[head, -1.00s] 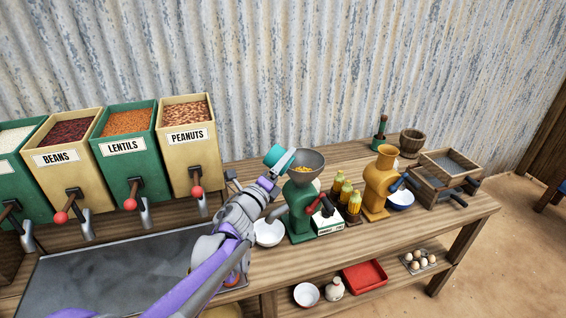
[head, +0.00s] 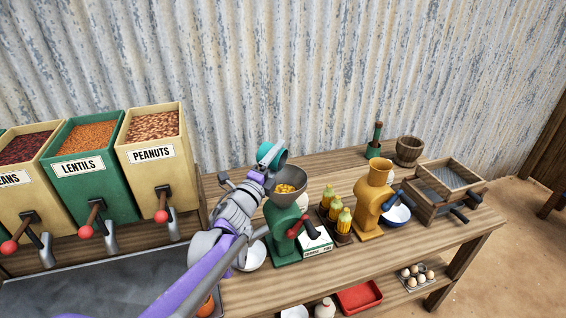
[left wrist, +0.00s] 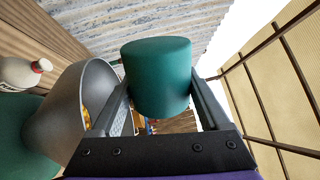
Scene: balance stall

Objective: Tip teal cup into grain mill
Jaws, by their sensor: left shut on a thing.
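The teal cup (head: 271,155) is held by my left gripper (head: 268,165) at the rim of the grain mill's hopper. In the head view the cup looks tilted. In the left wrist view the cup (left wrist: 158,78) sits between the two fingers (left wrist: 160,95), and its inside is hidden. The green grain mill (head: 283,225) stands on the bench with its grey hopper (head: 304,186) right of the cup. Yellow grain (head: 287,188) lies in the hopper. The hopper also shows in the left wrist view (left wrist: 65,110), beside the cup. My right gripper is not in view.
A white bowl (head: 253,258) stands left of the mill. Right of it are corn cobs in a holder (head: 340,222), a yellow mill (head: 370,205) and wooden sieve boxes (head: 447,190). Grain bins, including a peanuts bin (head: 155,150), stand at the left.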

